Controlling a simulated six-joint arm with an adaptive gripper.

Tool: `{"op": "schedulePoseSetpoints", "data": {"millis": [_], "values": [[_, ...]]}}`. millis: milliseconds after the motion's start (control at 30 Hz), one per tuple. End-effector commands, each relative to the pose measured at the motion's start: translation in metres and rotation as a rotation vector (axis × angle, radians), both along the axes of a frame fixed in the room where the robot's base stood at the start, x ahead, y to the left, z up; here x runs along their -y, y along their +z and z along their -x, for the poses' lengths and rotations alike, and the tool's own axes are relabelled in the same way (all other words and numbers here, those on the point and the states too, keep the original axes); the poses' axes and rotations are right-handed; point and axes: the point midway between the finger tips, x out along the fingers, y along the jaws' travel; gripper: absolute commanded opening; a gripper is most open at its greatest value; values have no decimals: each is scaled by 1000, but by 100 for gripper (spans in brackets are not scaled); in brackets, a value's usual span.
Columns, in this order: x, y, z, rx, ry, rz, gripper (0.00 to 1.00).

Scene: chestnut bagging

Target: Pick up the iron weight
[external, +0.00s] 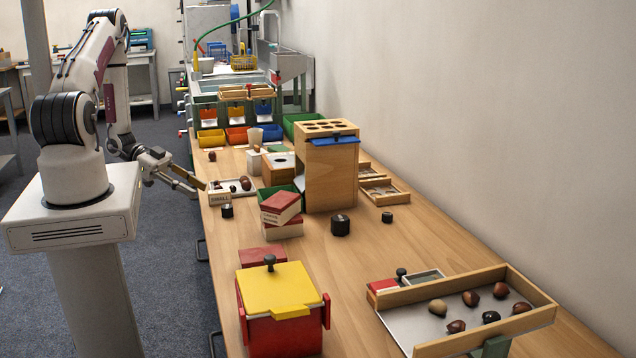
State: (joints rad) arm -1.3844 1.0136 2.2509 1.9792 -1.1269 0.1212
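Several dark, short cylinders that look like iron weights stand on the wooden bench in the external view. The largest dark weight (340,226) stands in front of the tall wooden box. A smaller dark weight (387,217) stands to its right. Another small dark weight (227,211) stands near the bench's left edge, by a small sign. I cannot tell which one the task means. My gripper (200,190) is at the bench's left edge, close to the small left weight and a tray. Its two fingers look apart, with nothing visible between them.
A white tray (222,184) with chestnuts lies beside my gripper. A tall wooden box (330,175) and stacked red-and-white boxes (281,205) stand mid-bench. A red pot with a yellow lid (278,290) and a wooden-rimmed chestnut tray (530,286) are nearer the camera.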

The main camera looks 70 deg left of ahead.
Motion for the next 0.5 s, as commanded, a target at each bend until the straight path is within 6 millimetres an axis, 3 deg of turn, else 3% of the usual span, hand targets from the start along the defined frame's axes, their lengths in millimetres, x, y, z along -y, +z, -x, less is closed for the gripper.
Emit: {"op": "schedulePoseSetpoints", "data": {"millis": [500], "values": [[27, -18, -35, -1, -2, 2, 31]]}}
